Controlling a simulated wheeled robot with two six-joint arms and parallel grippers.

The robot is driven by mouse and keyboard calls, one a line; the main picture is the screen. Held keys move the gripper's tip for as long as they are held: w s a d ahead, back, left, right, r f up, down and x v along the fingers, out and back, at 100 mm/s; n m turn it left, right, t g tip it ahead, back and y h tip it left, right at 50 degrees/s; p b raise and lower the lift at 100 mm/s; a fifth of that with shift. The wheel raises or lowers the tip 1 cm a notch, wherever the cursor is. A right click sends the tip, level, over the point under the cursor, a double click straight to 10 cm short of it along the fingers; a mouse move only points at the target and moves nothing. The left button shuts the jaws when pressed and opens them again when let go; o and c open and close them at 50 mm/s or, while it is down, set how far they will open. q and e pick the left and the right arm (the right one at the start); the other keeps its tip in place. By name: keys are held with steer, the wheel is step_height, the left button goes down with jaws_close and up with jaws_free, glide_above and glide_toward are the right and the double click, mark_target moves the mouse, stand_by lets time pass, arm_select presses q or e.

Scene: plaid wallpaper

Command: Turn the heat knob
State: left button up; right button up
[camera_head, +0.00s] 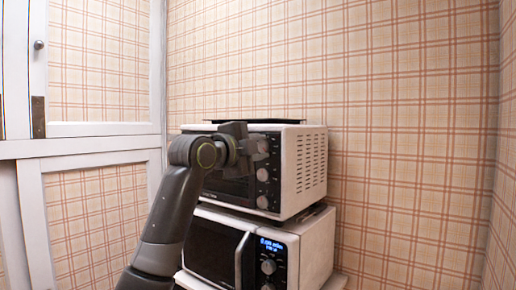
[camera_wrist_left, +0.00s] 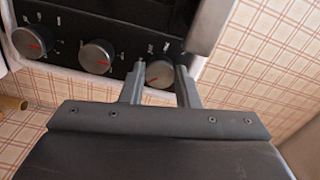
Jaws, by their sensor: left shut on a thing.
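The white toaster oven (camera_head: 303,166) stands on top of a microwave, with a black front panel and a vertical row of three silver knobs. My left gripper (camera_head: 246,145) is at the top of this panel in the head view. In the left wrist view its two fingers (camera_wrist_left: 160,71) stand on either side of the end knob (camera_wrist_left: 159,75), which has a red pointer mark, and are shut on it. The middle knob (camera_wrist_left: 96,57) and the far knob (camera_wrist_left: 32,42) are free. The labels are too small to read. My right gripper is not in view.
The microwave (camera_head: 313,250) below has a lit blue display (camera_head: 272,244), its own knobs and a vertical door handle (camera_head: 240,262). A dark flat tray (camera_head: 270,121) lies on the oven. A white-framed panel (camera_head: 95,129) is at the left. The plaid wall is close behind.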

arm_select(q)
steer(key=o, duration=1)
steer(key=shift+c, duration=0.2)
steer(key=shift+s+a+f+b, duration=0.1)
steer(key=shift+s+a+b, duration=0.25)
steer(key=shift+s, duration=0.1)
steer(key=b+v, duration=0.5)
steer(key=v, duration=1.1)
steer(key=shift+s+a, duration=0.1)
